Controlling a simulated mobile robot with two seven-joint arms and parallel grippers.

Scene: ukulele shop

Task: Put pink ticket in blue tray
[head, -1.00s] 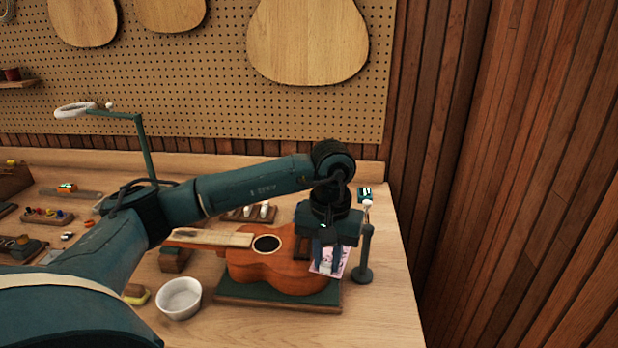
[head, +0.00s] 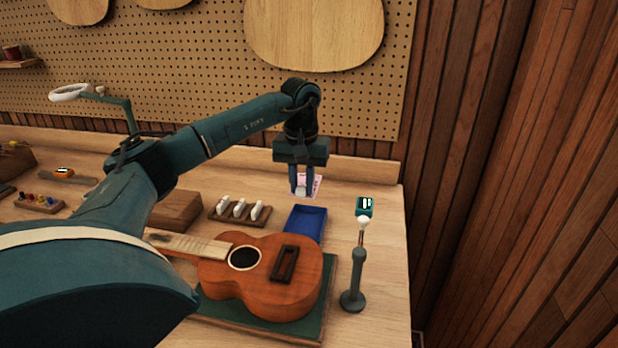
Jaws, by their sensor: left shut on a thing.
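The pink ticket (head: 315,184) is pinched in my left gripper (head: 302,192), which is shut on it and hangs above the back of the bench. The blue tray (head: 306,221) sits on the bench just below and slightly in front of the ticket, behind the ukulele body. The ticket is apart from the tray and appears higher than its rim. The gripper's fingers hide part of the ticket. My right gripper is not in view.
A ukulele (head: 262,285) lies on a green mat (head: 327,305) in front of the tray. A dark stand (head: 354,280) and a small green device (head: 364,207) are to the right. A rack with white pieces (head: 240,212) is to the left.

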